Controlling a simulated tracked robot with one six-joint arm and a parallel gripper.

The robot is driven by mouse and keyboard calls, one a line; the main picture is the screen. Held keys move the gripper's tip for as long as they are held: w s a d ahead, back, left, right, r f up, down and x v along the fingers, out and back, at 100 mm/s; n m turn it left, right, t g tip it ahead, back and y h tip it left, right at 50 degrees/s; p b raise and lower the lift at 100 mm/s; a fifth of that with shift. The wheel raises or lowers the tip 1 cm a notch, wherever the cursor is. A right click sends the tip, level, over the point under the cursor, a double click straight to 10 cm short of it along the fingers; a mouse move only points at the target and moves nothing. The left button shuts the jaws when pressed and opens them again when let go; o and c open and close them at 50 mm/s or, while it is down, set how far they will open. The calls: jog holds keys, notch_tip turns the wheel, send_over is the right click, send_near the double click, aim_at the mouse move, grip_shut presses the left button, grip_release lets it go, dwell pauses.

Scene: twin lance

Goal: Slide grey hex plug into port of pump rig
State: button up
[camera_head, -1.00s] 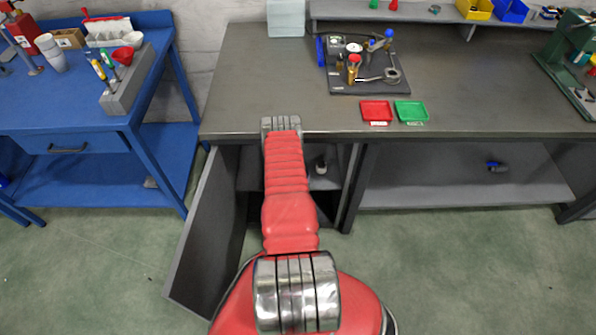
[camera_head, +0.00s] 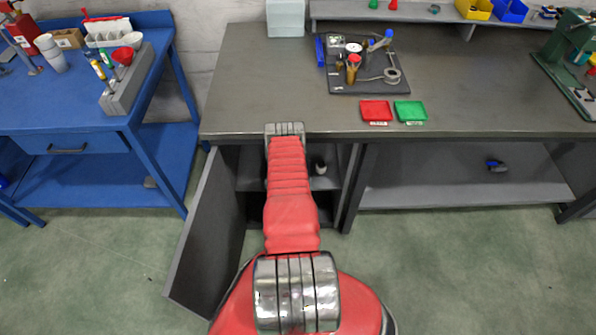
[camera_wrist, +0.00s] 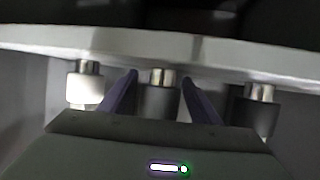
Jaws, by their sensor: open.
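In the wrist view, three cylindrical plugs with shiny metal ends sit in a row below a pale edge. The left one is white, the middle one is a grey plug (camera_wrist: 158,98), and the right one is darker (camera_wrist: 254,108). My gripper (camera_wrist: 160,80) is open, with one purple finger on each side of the middle plug. I cannot tell whether the fingers touch it, or whether its body is hexagonal. The pump rig (camera_head: 345,88) stands on the grey bench; its port is too small to make out. In the head view my gripper is hidden behind my arm.
The cabinet door (camera_head: 203,235) under the bench stands open to the left of my arm. The bench edge (camera_head: 240,138) lies over the cabinet. A red tray (camera_head: 376,110) and a green tray (camera_head: 410,111) lie in front of the rig.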

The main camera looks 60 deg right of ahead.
dwell(0.3)
jog(key=c, duration=1.3)
jog(key=shift+c, duration=0.2)
jog(key=shift+r, duration=0.2)
notch_tip(320, 180, up, 18)
jog(key=shift+f, duration=0.15)
dwell(0.6)
